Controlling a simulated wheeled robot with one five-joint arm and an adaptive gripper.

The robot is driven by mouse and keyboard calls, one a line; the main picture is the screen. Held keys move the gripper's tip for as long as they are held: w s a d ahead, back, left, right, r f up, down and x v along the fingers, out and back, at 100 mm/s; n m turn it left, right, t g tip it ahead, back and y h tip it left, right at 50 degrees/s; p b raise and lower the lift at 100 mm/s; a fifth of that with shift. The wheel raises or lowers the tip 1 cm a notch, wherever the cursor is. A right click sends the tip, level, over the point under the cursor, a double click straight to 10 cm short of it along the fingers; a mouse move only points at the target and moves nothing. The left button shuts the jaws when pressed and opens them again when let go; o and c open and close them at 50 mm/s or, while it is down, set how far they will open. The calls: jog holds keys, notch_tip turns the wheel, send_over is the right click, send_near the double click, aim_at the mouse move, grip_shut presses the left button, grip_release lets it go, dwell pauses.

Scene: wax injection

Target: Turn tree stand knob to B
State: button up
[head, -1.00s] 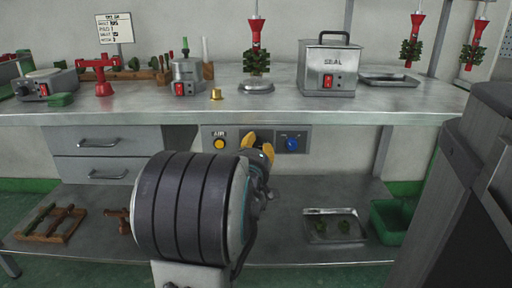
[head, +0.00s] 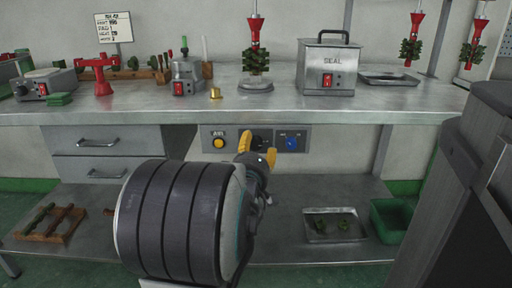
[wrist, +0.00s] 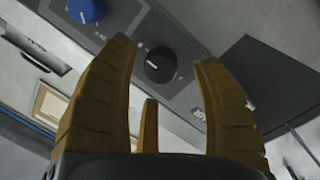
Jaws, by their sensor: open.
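A grey control panel (head: 309,131) is under the front edge of the bench. It carries a yellow button (head: 219,143), a blue knob (head: 292,143) and, between them, a black knob, largely hidden by my gripper in the head view. In the wrist view the black knob (wrist: 160,65) lies between my yellow fingertips, with a pale pointer mark; its labels are too small to read. The blue knob (wrist: 86,10) is at the top left there. My gripper (head: 258,149) is open and empty, in front of the black knob; I cannot tell whether it touches.
A red and green tree (head: 256,61) stands on a round base above the panel. A metal SEAL box (head: 327,68) is to its right and a small brass cup (head: 215,93) to its left. Drawers (head: 106,173) are left of the panel. A tray (head: 334,226) lies on the lower shelf.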

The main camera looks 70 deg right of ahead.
jog(key=shift+v, duration=2.6)
jog(key=shift+w, duration=0.1)
